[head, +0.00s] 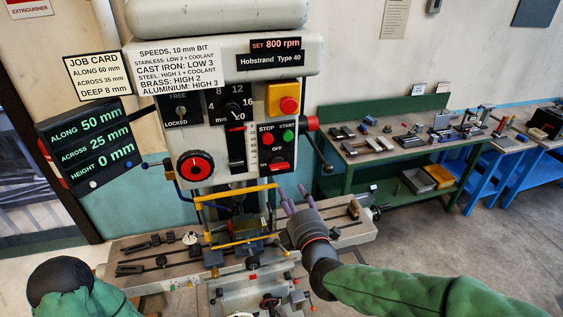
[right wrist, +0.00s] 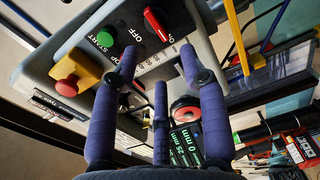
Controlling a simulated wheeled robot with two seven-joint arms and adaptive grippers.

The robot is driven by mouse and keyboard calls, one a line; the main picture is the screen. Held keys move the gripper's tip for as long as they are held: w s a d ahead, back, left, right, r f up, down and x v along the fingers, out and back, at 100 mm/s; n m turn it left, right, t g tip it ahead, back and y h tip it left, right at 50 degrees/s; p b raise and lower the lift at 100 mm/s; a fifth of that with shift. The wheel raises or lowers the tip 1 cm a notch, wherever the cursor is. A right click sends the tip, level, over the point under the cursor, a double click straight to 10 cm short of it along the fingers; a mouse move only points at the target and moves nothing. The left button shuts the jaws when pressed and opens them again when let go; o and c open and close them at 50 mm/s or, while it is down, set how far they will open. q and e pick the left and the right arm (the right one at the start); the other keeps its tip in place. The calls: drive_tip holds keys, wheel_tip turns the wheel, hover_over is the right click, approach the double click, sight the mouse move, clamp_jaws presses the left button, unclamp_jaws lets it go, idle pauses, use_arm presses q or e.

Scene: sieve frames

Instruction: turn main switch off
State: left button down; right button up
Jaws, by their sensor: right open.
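The main switch (head: 279,166) looks like a red handle on a black plate, low on the drill's front panel. An OFF label is above it, and the handle lies nearly level, turned away from that label. In the right wrist view the red handle (right wrist: 158,25) is beyond my fingertips, toward the top. My right gripper (head: 294,192) is open and empty, below and slightly right of the switch in the head view. Its purple fingers (right wrist: 158,58) are spread and apart from the handle. Of my left arm only a dark link and green sleeve show; its gripper is out of view.
Above the switch are a red STOP button (head: 267,139) and a green START button (head: 288,136). A red mushroom button (head: 289,105) sits on a yellow box. A yellow guard frame (head: 237,191) and a vise (head: 237,231) are left of my right gripper. A red-ended lever (head: 312,123) is at right.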

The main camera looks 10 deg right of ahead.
sight(280, 167)
drive_tip(key=w, duration=0.3)
drive_tip(key=w+p, duration=0.1)
drive_tip(key=w, duration=0.6)
drive_tip(key=shift+w+a+r+p, duration=0.15)
drive_tip(key=shift+w+r+p, duration=0.15)
drive_tip(key=shift+w+r, duration=0.1)
clamp_jaws()
